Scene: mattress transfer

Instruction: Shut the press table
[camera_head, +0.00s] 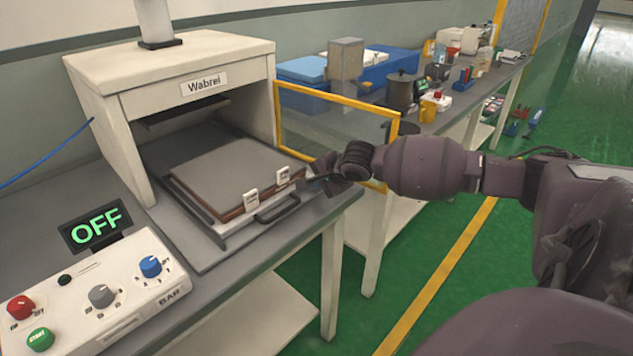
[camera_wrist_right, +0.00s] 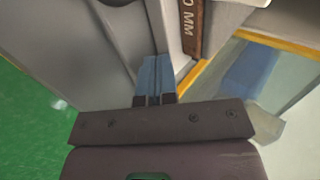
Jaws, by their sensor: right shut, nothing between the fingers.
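The white press (camera_head: 180,85) labelled "Wabrel" stands on the grey bench. Its press table (camera_head: 205,235) is slid out of the opening towards the front and bears a flat grey plate stack with brown edges (camera_head: 215,165). A dark bar handle (camera_head: 277,209) is on the table's front. My right gripper (camera_head: 318,179) is at the right front corner of the table, just right of the handle. Its blue fingertips (camera_wrist_right: 155,72) are together and hold nothing in the right wrist view. I cannot tell whether they touch the table. My left gripper is not in view.
A control box (camera_head: 105,295) with knobs and a display (camera_head: 95,230) reading "OFF" stands at front left. A yellow-framed clear panel (camera_head: 335,125) stands right of the press. A bench behind it holds a grey pot (camera_head: 400,92) and blue bins (camera_head: 388,65). Green floor is open at right.

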